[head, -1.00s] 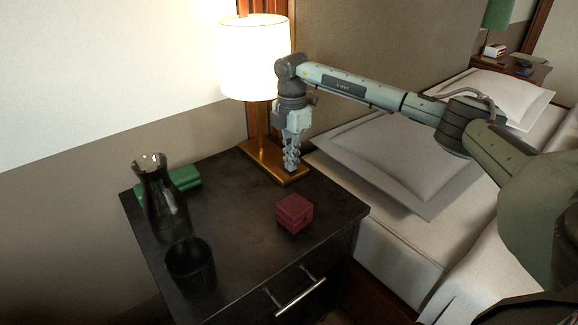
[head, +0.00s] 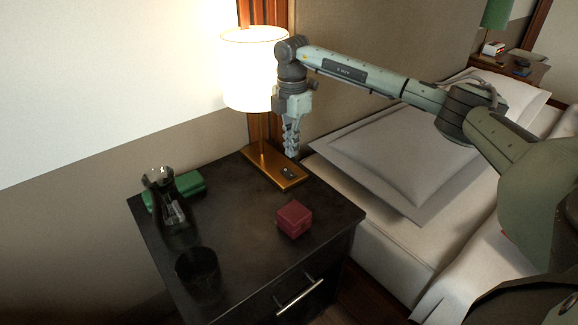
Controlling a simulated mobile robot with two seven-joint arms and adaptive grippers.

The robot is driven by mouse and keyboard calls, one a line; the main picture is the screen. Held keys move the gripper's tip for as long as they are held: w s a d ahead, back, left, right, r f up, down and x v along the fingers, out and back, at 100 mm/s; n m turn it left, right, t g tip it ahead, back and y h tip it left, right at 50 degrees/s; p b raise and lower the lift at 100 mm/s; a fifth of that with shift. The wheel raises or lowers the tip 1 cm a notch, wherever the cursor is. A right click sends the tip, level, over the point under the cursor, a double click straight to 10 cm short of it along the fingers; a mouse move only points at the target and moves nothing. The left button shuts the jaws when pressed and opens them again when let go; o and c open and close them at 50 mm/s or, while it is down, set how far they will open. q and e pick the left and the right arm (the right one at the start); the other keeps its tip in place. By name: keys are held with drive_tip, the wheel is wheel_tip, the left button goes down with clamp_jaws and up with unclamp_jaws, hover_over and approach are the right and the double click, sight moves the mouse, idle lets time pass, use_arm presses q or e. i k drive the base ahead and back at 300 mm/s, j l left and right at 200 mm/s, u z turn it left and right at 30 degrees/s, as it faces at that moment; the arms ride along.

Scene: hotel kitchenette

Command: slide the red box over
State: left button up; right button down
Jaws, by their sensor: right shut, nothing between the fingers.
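The red box (head: 294,219) is a small dark-red cube on the right part of the black nightstand top (head: 240,235), near its right front edge. My right gripper (head: 291,152) points down above the lamp's base, behind the box and apart from it. Its fingers are shut with nothing between them. My left gripper is not in view.
A lamp with a white shade (head: 254,70) and brass base (head: 275,170) stands at the back. A glass carafe (head: 170,205), a green item (head: 190,186) and a dark glass (head: 198,272) are at left. The bed (head: 400,240) is right. The middle of the top is clear.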

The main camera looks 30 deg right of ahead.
sight(294, 219)
drive_tip(key=k+l, duration=0.15)
drive_tip(key=k, duration=0.35)
drive_tip(key=k+l, duration=0.2)
drive_tip(key=k, duration=0.3)
